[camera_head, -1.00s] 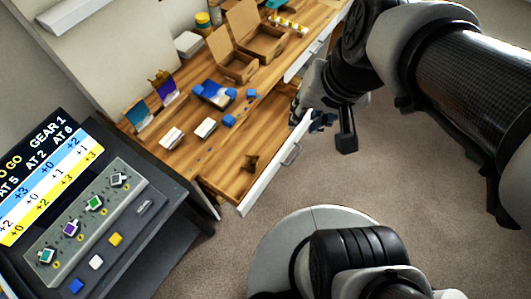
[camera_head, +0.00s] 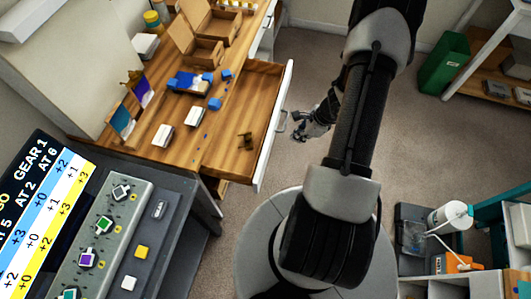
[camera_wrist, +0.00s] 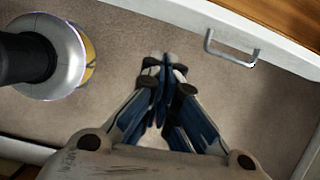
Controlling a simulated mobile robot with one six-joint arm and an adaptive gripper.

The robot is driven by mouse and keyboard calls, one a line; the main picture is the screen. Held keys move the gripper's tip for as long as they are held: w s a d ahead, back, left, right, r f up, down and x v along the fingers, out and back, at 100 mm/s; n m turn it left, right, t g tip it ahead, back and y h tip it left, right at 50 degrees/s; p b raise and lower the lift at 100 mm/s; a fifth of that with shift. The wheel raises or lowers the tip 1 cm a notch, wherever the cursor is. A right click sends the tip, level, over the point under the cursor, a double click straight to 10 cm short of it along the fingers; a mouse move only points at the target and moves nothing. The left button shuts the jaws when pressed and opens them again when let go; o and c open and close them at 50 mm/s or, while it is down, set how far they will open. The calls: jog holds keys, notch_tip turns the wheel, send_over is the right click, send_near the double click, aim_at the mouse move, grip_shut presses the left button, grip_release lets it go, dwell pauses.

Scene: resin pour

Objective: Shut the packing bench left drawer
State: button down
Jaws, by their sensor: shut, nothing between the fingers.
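The packing bench (camera_head: 150,145) is wooden-topped and stands at the left of the head view. Its left drawer (camera_head: 232,150) is pulled out, with a wooden inside and a white front (camera_head: 276,125). A grey bar handle (camera_head: 284,122) is on that front and also shows at the upper right of the wrist view (camera_wrist: 230,52). A small dark brown item (camera_head: 245,140) lies in the drawer. My gripper (camera_head: 301,136) is shut and empty, just outside the drawer front near the handle. In the wrist view the fingertips (camera_wrist: 165,60) meet to the left of the handle, apart from it.
Cardboard boxes (camera_head: 205,40), a blue item (camera_head: 188,82) and white blocks (camera_head: 163,134) are on the bench top. A grey control console (camera_head: 110,235) stands at lower left. A green bin (camera_head: 444,65) and shelving stand at the right. Carpet floor beside the drawer is clear.

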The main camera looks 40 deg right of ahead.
jog(key=a+b+x, duration=0.2)
jog(key=b+x, duration=0.1)
jog(key=x, duration=1)
jog(key=shift+w+r+m+b, duration=0.2)
jog(key=shift+w+m+b, duration=0.15)
jog(key=shift+m, duration=0.05)
jog(key=shift+w+a, duration=0.1)
jog(key=shift+a, duration=0.05)
